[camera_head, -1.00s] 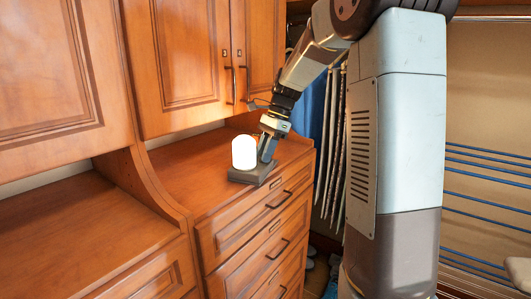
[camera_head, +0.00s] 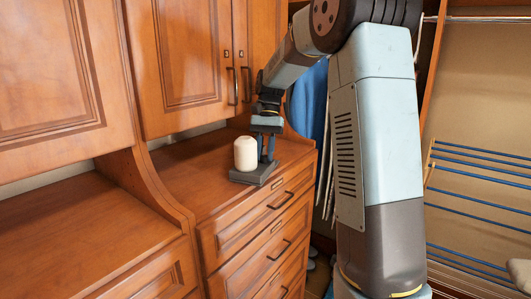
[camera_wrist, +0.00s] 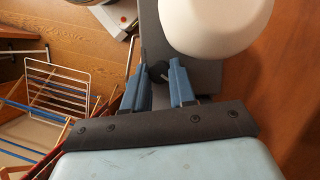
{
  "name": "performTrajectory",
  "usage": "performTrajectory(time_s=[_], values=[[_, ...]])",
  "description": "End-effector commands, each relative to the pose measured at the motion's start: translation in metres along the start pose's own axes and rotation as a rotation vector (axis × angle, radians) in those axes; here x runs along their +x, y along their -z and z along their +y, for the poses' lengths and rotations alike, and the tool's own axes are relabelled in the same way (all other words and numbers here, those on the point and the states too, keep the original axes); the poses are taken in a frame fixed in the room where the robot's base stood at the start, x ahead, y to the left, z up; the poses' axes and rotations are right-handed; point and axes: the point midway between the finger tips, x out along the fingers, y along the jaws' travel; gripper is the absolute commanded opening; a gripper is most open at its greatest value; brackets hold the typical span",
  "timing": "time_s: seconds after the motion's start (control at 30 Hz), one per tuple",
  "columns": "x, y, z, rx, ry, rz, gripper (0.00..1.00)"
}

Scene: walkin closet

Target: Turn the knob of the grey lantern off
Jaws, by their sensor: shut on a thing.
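The grey lantern has a flat grey base (camera_head: 243,178) and a rounded globe (camera_head: 245,153), cream-coloured and unlit. It stands upright on the wooden dresser top near its front edge. In the wrist view the globe (camera_wrist: 213,22) fills the upper right, with the grey base (camera_wrist: 207,76) beneath it. My gripper (camera_head: 267,160) points down at the base, just right of the globe. In the wrist view the blue fingers of my gripper (camera_wrist: 160,70) stand on either side of the small dark knob (camera_wrist: 158,70) and are shut on it.
The dresser top (camera_head: 190,165) is clear left of the lantern. Cabinet doors (camera_head: 185,60) with dark handles rise behind it. Drawers (camera_head: 260,225) lie below. Hanging clothes (camera_head: 312,100) are behind my arm, and a rack with blue bars (camera_head: 480,175) stands at the right.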

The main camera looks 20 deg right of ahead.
Motion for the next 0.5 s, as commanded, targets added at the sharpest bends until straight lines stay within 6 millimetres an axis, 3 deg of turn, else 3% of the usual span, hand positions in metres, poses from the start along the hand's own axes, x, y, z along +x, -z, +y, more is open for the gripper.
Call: performTrajectory(time_s=[0.5], values=[[-0.0001, -0.0001, -0.0006, -0.076, -0.032, 0.0, 0.0]])
